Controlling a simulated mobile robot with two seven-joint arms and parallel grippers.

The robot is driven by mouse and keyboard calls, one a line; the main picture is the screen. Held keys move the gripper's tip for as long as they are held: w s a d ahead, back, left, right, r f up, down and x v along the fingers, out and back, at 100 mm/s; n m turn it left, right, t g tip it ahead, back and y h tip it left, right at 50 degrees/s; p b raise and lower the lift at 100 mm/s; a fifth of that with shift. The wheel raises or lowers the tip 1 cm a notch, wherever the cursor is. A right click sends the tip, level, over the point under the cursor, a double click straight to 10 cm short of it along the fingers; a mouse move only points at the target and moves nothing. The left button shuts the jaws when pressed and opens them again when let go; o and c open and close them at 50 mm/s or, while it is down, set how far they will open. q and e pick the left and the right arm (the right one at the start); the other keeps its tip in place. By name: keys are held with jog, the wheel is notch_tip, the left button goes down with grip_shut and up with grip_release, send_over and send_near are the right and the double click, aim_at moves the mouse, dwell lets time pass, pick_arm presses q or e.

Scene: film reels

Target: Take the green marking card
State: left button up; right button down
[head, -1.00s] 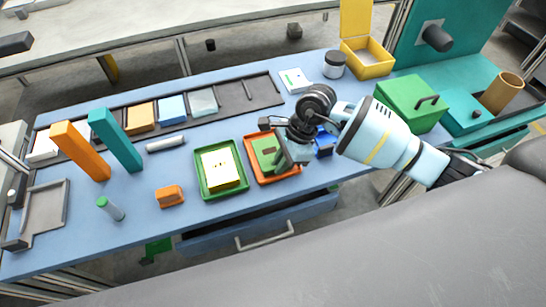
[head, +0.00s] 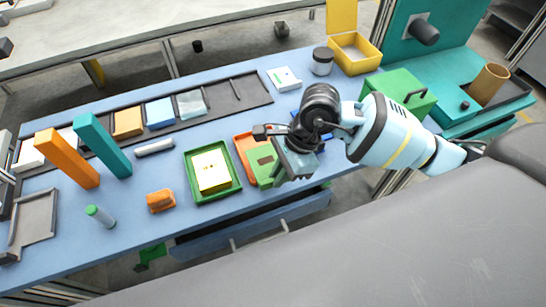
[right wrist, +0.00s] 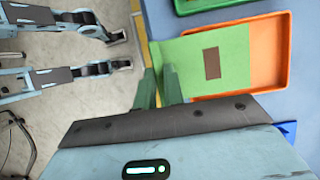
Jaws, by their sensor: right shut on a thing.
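The green marking card (head: 263,157) has a brown rectangle on it. It lies partly over the orange tray (head: 242,146) and sticks out past the tray's near right side. In the right wrist view the card (right wrist: 190,62) covers part of the orange tray (right wrist: 272,50) and reaches to the table edge. My right gripper (head: 283,172) is shut on the card's outer end; its fingers also show in the right wrist view (right wrist: 160,82). Whether the card still touches the tray is hard to tell. My left gripper is not in view.
A green tray (head: 189,170) with a yellow pad (head: 212,170) stands just left of the orange tray. A blue thing is partly hidden behind my right gripper. A drawer (head: 250,224) stands open below the table's front edge. A green box (head: 400,95) is at the right.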

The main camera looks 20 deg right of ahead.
jog(key=s+a, duration=0.1)
jog(key=s, duration=0.8)
jog(key=shift+s+r, duration=0.35)
jog(key=shift+r, duration=0.1)
